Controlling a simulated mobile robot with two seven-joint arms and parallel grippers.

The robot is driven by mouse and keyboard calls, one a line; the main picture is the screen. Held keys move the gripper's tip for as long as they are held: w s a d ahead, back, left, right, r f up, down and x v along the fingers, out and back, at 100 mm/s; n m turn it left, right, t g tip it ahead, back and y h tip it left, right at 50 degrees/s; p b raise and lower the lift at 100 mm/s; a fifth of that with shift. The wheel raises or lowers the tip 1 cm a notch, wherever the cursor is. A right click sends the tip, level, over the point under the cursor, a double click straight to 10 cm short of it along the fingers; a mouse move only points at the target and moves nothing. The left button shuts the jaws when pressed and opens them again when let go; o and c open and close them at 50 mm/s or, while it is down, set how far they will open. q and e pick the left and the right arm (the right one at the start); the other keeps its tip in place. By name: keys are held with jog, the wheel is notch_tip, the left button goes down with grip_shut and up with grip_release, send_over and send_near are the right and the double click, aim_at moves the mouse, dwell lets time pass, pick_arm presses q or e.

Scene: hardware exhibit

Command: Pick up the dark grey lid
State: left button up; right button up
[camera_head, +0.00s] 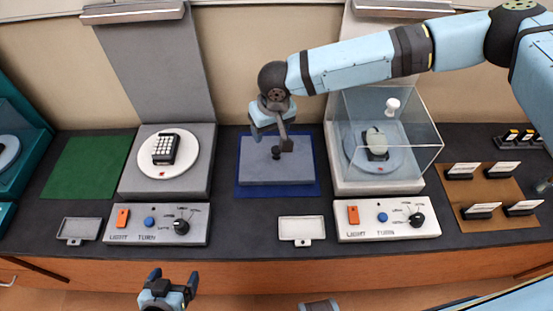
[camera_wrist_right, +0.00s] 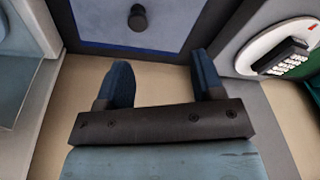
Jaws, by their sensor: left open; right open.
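A flat grey slab with a short black knob, which looks like the dark grey lid (camera_head: 255,172), lies on a blue mat (camera_head: 242,191) at the middle of the counter. In the right wrist view the lid (camera_wrist_right: 185,22) and its knob (camera_wrist_right: 138,18) show beyond the fingers. My right gripper (camera_head: 272,132) is open and empty, above the back part of the lid, apart from the knob. Its two fingers also show spread in the right wrist view (camera_wrist_right: 162,80). My left gripper (camera_head: 168,284) is open and empty, low in front of the counter.
A grey stand with a round white plate and keypad device (camera_head: 164,149) is left of the lid. A clear case (camera_head: 418,150) over another device stands close on the right. Control boxes (camera_head: 158,225) (camera_head: 388,220) and a white tray (camera_head: 302,229) line the front.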

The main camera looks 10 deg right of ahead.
aim_at(277, 149)
jog(key=shift+m+h, duration=0.3)
jog(key=f, duration=0.2)
jog(key=w+d+f, duration=0.1)
jog(key=f, duration=0.2)
jog(key=w+d+f, duration=0.1)
jog(key=f, duration=0.1)
jog(key=shift+w+f, duration=0.15)
jog(key=shift+w, duration=0.05)
jog(key=f, duration=0.5)
jog(key=shift+w+d+f, duration=0.2)
jog(key=shift+w+f, duration=0.1)
jog(key=c, duration=1.1)
